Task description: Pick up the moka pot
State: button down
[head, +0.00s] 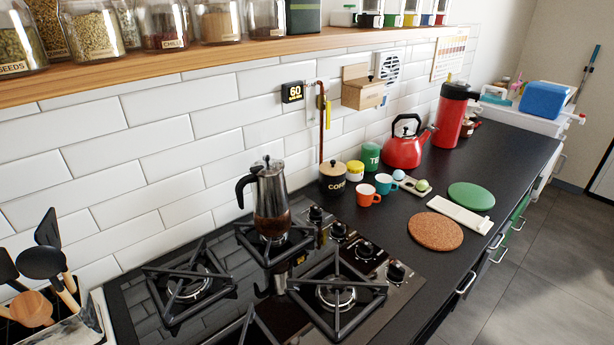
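The moka pot (271,200) stands upright on the back right burner grate (268,243) of the gas hob. It has a silver upper body, a dark brownish lower part that may be reflection, and a lid with a small knob. Its black handle (243,188) points to the left, toward the tiled wall. Nothing covers the pot in the head view. My gripper is not in view.
Utensils (42,264) stand at the left. A coffee canister (333,178), orange cup (367,195) and red kettle (404,145) are right of the pot. A wooden shelf with jars (200,59) runs above.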

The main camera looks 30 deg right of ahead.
aim_at(278, 226)
jog(key=i+j+z, duration=0.15)
jog(key=i+j, duration=0.2)
jog(key=i+j+z, duration=0.15)
jog(key=i+j, duration=0.15)
jog(key=j, duration=0.3)
jog(key=k+l, duration=0.2)
jog(key=l, duration=0.15)
jog(key=k+l, duration=0.15)
jog(key=l, duration=0.25)
jog(key=k+l+u, duration=0.1)
jog(key=l, duration=0.25)
jog(key=l+u, duration=0.3)
jog(key=l, duration=0.45)
jog(key=l+u, duration=0.25)
jog(key=l, duration=0.55)
jog(key=k+l+u, duration=0.1)
jog(key=l+u, duration=0.2)
jog(key=l, duration=0.4)
jog(key=i+l+u, duration=0.15)
jog(key=i+l, duration=0.1)
